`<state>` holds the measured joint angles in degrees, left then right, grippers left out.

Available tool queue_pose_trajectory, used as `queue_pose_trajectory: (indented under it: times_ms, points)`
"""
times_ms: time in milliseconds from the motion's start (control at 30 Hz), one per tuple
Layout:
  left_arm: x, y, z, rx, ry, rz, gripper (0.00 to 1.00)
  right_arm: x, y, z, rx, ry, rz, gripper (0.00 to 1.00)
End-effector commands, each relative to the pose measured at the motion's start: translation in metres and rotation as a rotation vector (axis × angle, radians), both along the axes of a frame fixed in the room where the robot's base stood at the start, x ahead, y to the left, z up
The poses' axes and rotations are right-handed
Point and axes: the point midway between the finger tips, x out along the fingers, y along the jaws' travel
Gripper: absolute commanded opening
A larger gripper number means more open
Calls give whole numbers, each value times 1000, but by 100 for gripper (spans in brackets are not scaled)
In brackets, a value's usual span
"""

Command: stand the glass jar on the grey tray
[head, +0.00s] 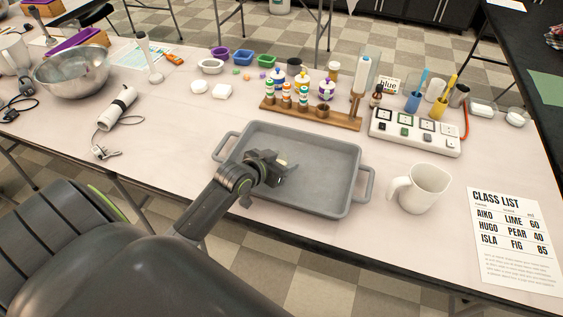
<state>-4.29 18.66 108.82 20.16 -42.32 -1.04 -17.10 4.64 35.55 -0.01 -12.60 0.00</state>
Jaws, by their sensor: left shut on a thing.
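The grey tray (335,201), a rectangular pan with a loop handle at each end, lies on the table in the middle of the head view. My left gripper (281,166) is over the left part of the tray and shut on a small pale yellowish thing (283,159), which looks like part of the glass jar. The gripper hides most of it, and I cannot tell whether it touches the tray floor. The rest of the tray is empty. My right gripper is not in view.
A white pitcher (420,188) stands right of the tray. A wooden rack (308,113) with small bottles and a white switch box (414,133) stand behind it. A class list sheet (513,235) lies at the right.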

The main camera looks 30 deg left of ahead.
Motion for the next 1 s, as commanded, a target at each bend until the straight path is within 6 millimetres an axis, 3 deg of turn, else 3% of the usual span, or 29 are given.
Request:
queue_pose_trajectory:
  times_ms: [367, 400, 533, 867, 1000]
  points:
    - [0, 0, -6, 1, -2, 0, 24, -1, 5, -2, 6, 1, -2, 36]
    - [0, 0, -6, 1, -1, 0, 57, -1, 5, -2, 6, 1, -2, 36]
    - [0, 0, -5, 1, -1, 0, 74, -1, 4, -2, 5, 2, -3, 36]
    - [0, 0, -2, 1, -2, 0, 75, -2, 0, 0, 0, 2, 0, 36]
    - [-11, 1, 3, 2, -1, -1, 75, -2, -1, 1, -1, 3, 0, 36]
